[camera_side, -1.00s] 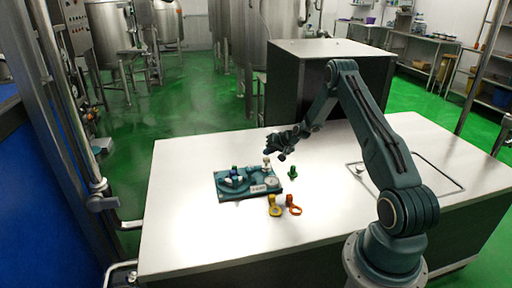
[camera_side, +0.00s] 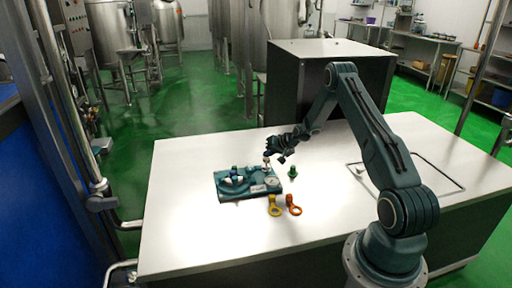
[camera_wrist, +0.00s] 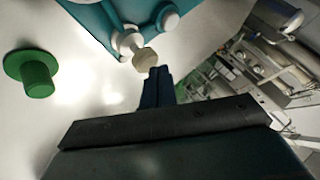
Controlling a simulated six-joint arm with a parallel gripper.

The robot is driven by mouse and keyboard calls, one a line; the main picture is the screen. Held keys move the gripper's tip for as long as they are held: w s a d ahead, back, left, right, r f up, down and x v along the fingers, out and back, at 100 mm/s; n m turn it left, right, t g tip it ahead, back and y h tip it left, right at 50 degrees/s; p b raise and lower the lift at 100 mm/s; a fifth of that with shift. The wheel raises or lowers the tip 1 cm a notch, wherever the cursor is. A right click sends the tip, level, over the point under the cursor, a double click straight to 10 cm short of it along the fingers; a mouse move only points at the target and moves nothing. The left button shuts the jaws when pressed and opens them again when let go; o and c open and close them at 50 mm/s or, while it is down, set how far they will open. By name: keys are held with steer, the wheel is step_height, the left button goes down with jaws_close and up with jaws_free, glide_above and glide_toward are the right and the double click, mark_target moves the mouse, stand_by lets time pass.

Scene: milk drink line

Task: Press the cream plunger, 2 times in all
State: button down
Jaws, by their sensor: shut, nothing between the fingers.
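The cream plunger (camera_wrist: 145,59) has a cream knob on a pale stem and stands on the corner of the teal base (camera_wrist: 92,16) in the wrist view. In the side view the teal base (camera_side: 232,197) lies on the white table, with the plunger at its back right, partly behind my gripper. My gripper (camera_side: 269,154) is shut and empty, pointing down close to the knob. In the wrist view the fingertips (camera_wrist: 157,73) are beside the knob. I cannot tell whether they touch it or how far the plunger is down.
A green piece (camera_side: 293,172) stands right of the base; it also shows in the wrist view (camera_wrist: 38,75). A yellow ring piece (camera_side: 275,207) and an orange ring piece (camera_side: 294,207) lie in front. A round dial (camera_side: 272,182) sits on the base. The table's left part is clear.

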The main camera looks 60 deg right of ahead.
mark_target(269, 159)
steer(key=shift+f, duration=1.05)
stand_by(1.4)
steer(key=shift+r, duration=1.55)
steer(key=shift+r, duration=0.15)
steer(key=shift+r, duration=2.4)
stand_by(0.7)
steer(key=shift+r, duration=1.85)
